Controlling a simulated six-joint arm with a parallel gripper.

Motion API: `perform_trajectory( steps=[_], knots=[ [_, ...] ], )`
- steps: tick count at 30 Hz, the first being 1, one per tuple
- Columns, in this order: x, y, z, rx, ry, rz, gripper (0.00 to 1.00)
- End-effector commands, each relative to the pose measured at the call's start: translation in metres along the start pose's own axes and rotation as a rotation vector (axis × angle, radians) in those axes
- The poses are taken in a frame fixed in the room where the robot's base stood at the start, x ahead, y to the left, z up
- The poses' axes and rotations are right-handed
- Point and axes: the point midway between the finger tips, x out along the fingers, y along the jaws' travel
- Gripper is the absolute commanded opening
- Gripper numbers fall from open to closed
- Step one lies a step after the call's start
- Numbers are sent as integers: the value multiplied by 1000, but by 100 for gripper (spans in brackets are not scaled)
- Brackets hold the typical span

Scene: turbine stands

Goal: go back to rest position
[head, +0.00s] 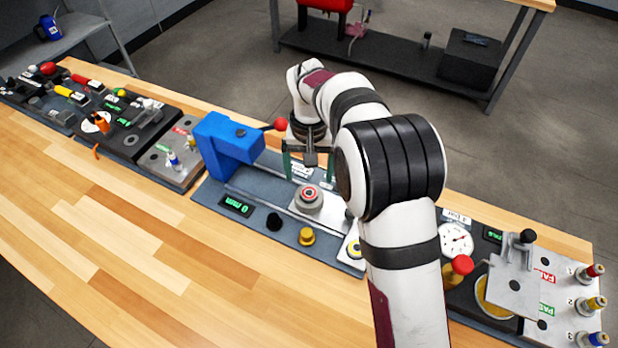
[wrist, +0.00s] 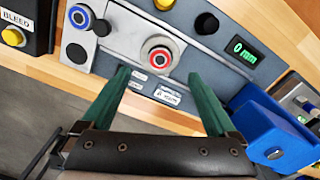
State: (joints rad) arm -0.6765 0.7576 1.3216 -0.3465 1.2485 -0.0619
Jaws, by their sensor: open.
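My gripper (head: 308,170) hangs pointing down over the grey station plate (head: 235,188) in the middle of the bench. Its two green fingers are apart with nothing between them, and the wrist view also shows the open gripper (wrist: 160,82). A round grey part with a red ring (head: 309,198) sits on the station's light strip, just in front of the fingers. In the wrist view this part (wrist: 159,55) lies just beyond the fingertips, apart from them. My arm hides part of the station's right side in the head view.
A blue block (head: 228,145) with a red-knobbed lever (head: 275,125) stands left of my gripper. A black knob (head: 274,222) and a yellow knob (head: 306,236) stand in front. A dial gauge (head: 456,240) is at right. The wooden bench front (head: 130,240) is clear.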

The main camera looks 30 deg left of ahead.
Motion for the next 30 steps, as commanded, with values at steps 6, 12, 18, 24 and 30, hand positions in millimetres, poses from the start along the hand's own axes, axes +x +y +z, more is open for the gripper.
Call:
perform_trajectory(
  steps=[6,12,18,24,30],
  knots=[
    [-11,0,0,-1,0,-1,93],
    [-10,0,0,0,0,0,93],
    [-18,9,4,21,0,-4,93],
    [-100,116,100,331,-12,-55,93],
    [-119,163,266,708,-24,-127,93]
  ],
)
